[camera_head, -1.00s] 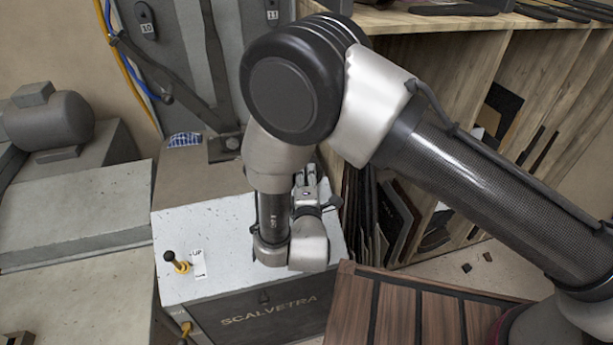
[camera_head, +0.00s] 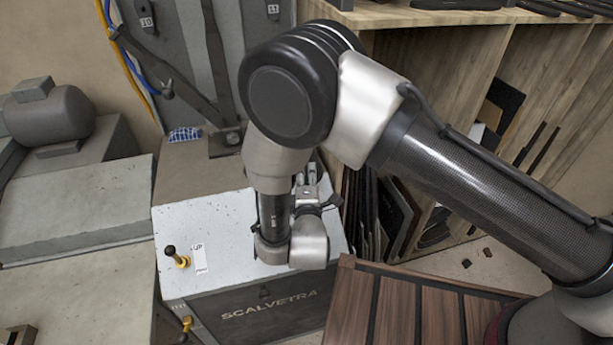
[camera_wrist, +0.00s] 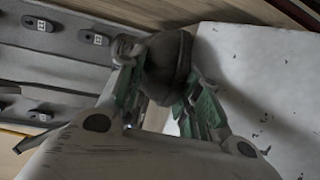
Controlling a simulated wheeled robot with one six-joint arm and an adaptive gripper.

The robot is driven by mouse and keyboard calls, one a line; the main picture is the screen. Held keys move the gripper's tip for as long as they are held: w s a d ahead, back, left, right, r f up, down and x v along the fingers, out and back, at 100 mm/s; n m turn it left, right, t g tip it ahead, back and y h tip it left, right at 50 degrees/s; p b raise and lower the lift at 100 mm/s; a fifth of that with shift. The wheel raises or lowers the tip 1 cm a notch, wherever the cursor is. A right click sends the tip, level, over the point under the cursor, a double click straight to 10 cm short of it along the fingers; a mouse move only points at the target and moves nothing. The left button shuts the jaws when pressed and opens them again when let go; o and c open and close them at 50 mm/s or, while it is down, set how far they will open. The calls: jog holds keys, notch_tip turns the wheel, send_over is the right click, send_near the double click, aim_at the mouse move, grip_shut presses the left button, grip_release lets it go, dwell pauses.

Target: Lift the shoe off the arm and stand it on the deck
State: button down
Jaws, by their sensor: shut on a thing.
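My gripper (camera_head: 307,180) is partly hidden behind my wrist in the head view, over the back right of a pale speckled machine top (camera_head: 225,220). In the wrist view my gripper (camera_wrist: 165,75) is shut on a dark, rounded thing, seemingly the shoe (camera_wrist: 170,55), held between the green finger pads. Only its blunt end shows clearly; I cannot tell whether it touches anything behind it. The shoe is hidden in the head view. I cannot make out the stitcher's arm in either view.
A lever (camera_head: 177,258) beside an "UP" label stands on the machine top's left. A slatted wooden surface (camera_head: 395,310) is at bottom centre. A wooden rack (camera_head: 565,75) with dark sheets stands at right. Grey machine housing (camera_head: 190,50) with numbered tags rises behind.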

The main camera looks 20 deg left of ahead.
jog(key=shift+f, duration=0.25)
jog(key=c, duration=1.2)
grip_release()
jog(key=shift+o, duration=0.2)
jog(key=shift+r+v, duration=0.25)
jog(key=shift+v, duration=0.9)
jog(key=shift+r+v, duration=0.25)
jog(key=shift+v, duration=0.9)
